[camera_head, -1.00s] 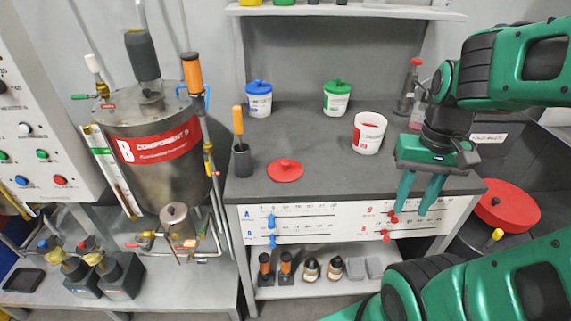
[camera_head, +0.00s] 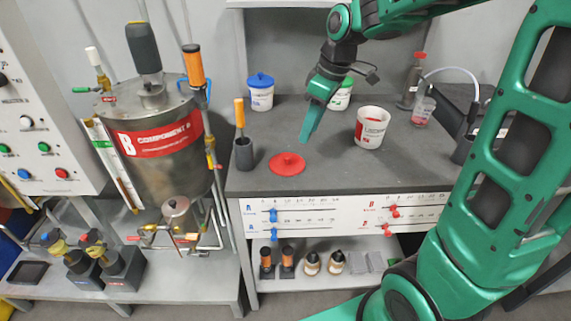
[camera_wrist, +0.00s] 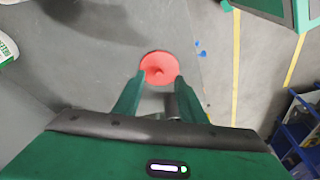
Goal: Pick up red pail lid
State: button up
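The red pail lid (camera_head: 287,163) is a flat red disc with a raised knob in its middle. It lies on the dark grey worktop, left of the open white pail (camera_head: 369,128). My gripper (camera_head: 308,138) is above the worktop and the lid, apart from it, pointing down. In the wrist view the lid (camera_wrist: 159,68) shows beyond and between the fingertips. The two green fingers (camera_wrist: 158,85) are spread apart with nothing between them, so my gripper is open.
A blue-lidded pail (camera_head: 260,93) and a green-lidded pail (camera_head: 341,95) stand at the back of the worktop. An orange-handled tool stands in a dark holder (camera_head: 244,154) left of the lid. Bottles (camera_head: 423,110) stand at the right.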

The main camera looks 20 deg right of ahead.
jog(key=w+a+n, duration=0.1)
jog(key=w+a, duration=0.1)
send_over(287, 156)
jog(key=s+d, duration=0.2)
jog(key=x, duration=0.4)
jog(key=shift+s+d+f, duration=0.2)
jog(key=shift+d+f, duration=0.05)
jog(key=shift+f, duration=0.25)
jog(key=shift+w+a+x, duration=0.1)
jog(key=shift+x, duration=1.35)
jog(key=shift+w+a+x, duration=0.1)
jog(key=shift+x, duration=1.3)
grip_shut()
